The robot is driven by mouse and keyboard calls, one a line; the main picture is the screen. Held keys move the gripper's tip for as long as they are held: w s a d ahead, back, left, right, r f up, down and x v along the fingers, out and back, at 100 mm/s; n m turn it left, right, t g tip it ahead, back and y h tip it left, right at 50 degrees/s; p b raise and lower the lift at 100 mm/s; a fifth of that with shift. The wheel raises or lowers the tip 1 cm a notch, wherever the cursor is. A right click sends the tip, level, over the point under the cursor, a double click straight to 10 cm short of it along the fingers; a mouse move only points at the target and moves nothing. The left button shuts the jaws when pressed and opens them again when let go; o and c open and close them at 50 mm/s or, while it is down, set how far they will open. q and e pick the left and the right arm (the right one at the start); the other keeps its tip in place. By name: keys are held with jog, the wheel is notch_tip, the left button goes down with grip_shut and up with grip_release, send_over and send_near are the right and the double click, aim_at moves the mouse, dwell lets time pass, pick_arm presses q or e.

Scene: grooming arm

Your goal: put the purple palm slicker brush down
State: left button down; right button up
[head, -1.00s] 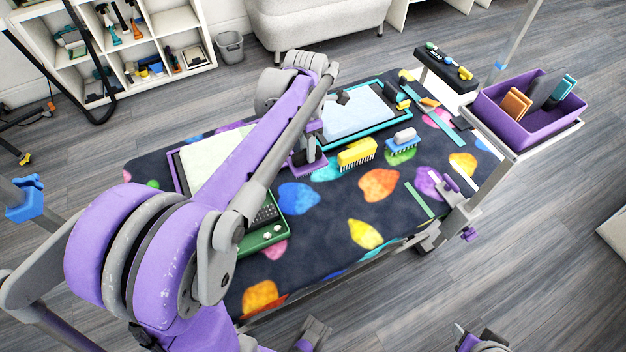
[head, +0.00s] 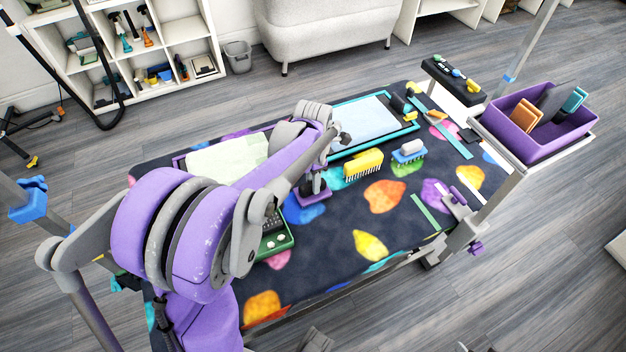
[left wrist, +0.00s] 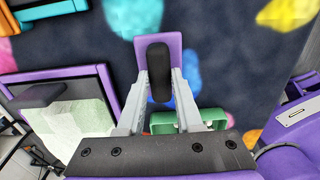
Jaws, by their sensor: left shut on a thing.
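The purple palm slicker brush (head: 311,196) has a flat purple pad and a black handle. In the head view it is above or on the dark spotted table cover, beside a blue spot. My left gripper (left wrist: 160,82) is shut on its black handle (left wrist: 158,62), with a finger on each side. The purple pad (left wrist: 175,43) lies beyond the fingers in the left wrist view. I cannot tell whether the pad touches the cover. My right gripper is not in view.
A yellow brush (head: 363,164) and a blue brush (head: 408,151) stand to the right. A green tray (head: 282,246) is close on the left. A teal-edged tray (head: 404,130) lies behind. A purple bin (head: 530,145) stands at the right. The cover nearer me (head: 325,240) is clear.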

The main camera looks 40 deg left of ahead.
pick_arm(q)
jog(key=shift+f, duration=0.2)
jog(key=c, duration=0.6)
grip_release()
jog(key=shift+r, duration=0.2)
jog(key=shift+r, duration=0.3)
notch_tip(320, 180, up, 11)
jog(key=p, duration=0.1)
jog(key=s+d+f+m+t, duration=0.1)
jog(key=s+d+m, duration=0.4)
jog(key=m, duration=0.5)
jog(key=s+d+f+m+t, duration=0.2)
jog(key=s+d+f+m, duration=0.2)
jog(key=m, duration=0.6)
jog(key=s+d+f+m+t, duration=0.2)
jog(key=s+d+m, duration=0.3)
jog(key=m, duration=0.5)
jog(key=shift+s+d+f+m, duration=0.3)
jog(key=shift+s+f, duration=0.05)
jog(key=shift+s, duration=0.35)
